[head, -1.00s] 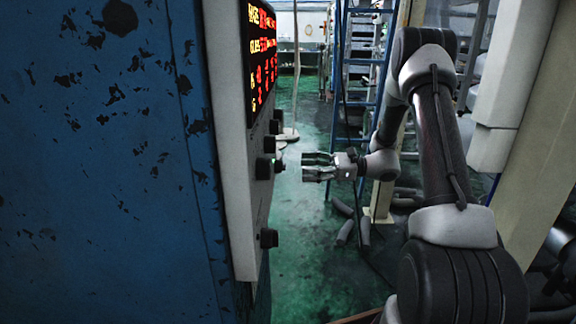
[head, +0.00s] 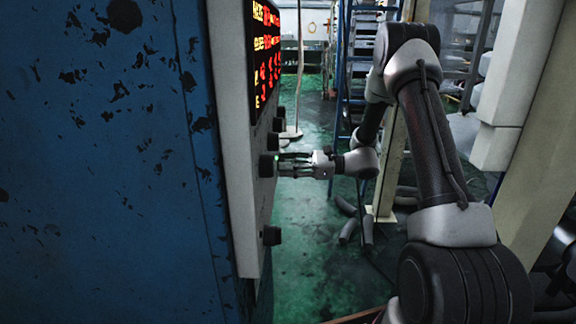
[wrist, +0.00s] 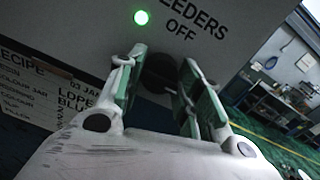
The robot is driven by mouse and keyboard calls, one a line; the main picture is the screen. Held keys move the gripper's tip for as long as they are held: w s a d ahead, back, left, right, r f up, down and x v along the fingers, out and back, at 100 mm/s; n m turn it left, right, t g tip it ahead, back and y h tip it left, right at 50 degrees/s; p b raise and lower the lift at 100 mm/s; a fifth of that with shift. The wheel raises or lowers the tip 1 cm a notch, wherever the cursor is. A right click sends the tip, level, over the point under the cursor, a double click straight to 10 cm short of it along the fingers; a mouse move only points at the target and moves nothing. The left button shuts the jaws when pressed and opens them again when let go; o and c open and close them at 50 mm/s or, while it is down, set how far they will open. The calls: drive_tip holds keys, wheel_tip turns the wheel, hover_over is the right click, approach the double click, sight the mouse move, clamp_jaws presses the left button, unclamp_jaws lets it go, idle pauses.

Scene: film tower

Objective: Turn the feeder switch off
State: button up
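The feeder switch is a black knob (head: 266,166) on the light grey panel (head: 230,120) of the blue cabinet. In the wrist view the dark knob (wrist: 158,72) lies between my fingers, below the partly cut-off label "EEDERS OFF" (wrist: 188,20). A green lamp (wrist: 141,17) beside the label is lit. My gripper (head: 282,164) points left at the knob, with its fingertips at or very near it. In the wrist view my gripper (wrist: 165,62) has its fingers parted, one on each side of the knob. I cannot tell whether they touch it. The knob's turn angle is not clear.
Other black knobs sit above (head: 274,142) and below (head: 271,236) on the panel. A red and yellow display (head: 264,55) is at the top. A blue ladder (head: 345,90) and grey hoses (head: 348,231) stand beyond my arm. Green floor (head: 305,260) is open below.

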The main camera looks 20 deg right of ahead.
drive_tip(key=c, duration=0.3)
drive_tip(key=shift+c, duration=0.2)
drive_tip(key=n, duration=0.4)
drive_tip(key=shift+n, duration=0.3)
drive_tip(key=n, duration=0.4)
drive_tip(key=shift+h, duration=0.3)
drive_tip(key=n, duration=0.4)
drive_tip(key=shift+n, duration=2.5)
